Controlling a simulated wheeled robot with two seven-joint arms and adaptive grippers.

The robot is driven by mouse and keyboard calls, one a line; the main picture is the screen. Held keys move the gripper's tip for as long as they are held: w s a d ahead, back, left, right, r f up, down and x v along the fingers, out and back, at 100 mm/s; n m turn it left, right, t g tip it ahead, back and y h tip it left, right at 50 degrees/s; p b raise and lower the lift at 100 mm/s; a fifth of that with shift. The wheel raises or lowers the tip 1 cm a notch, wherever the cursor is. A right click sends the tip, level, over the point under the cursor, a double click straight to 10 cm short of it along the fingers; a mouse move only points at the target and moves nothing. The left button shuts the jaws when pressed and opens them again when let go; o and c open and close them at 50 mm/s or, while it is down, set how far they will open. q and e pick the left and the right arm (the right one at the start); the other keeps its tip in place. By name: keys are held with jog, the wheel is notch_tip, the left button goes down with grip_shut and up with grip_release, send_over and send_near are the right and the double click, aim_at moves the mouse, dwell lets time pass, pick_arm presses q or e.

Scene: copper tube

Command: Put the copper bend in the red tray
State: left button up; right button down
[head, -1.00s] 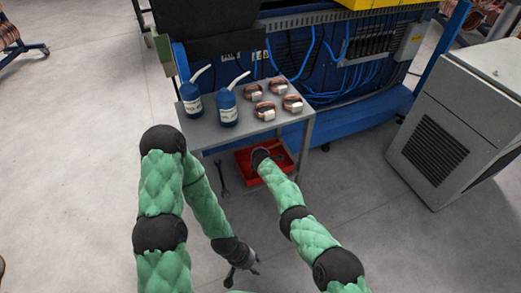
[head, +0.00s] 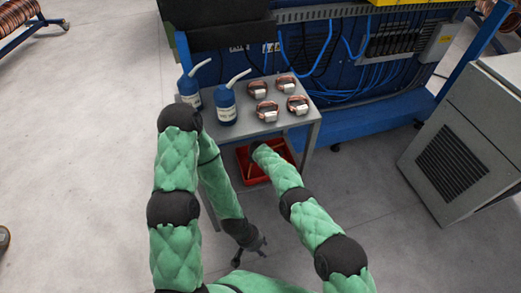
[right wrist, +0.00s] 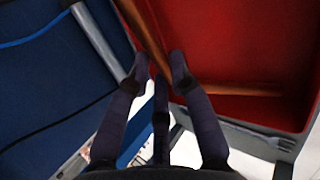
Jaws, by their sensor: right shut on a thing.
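The copper bend (right wrist: 146,36) shows in the right wrist view as a copper tube running from the top edge down to my right gripper (right wrist: 159,60), which is shut on it. A second copper length (right wrist: 245,89) runs right from behind the right finger; the fingers hide whether the two join. The red tray (right wrist: 225,45) fills the upper right there, behind the tube. In the head view the red tray (head: 250,174) sits low under the table's front, and my right forearm ends over it, hiding the gripper. My left gripper (head: 252,256) hangs low with its fingers apart, empty.
A grey table (head: 245,130) holds two blue bottles (head: 226,106) and several copper coils (head: 267,112). A blue machine frame stands behind it. A grey cabinet (head: 450,160) stands at the right.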

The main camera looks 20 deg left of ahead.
jog(key=shift+w+d+f, duration=0.1)
jog(key=shift+w, duration=0.1)
jog(key=shift+f, duration=0.25)
jog(key=c, duration=1.1)
grip_release()
jog(key=shift+r, duration=0.1)
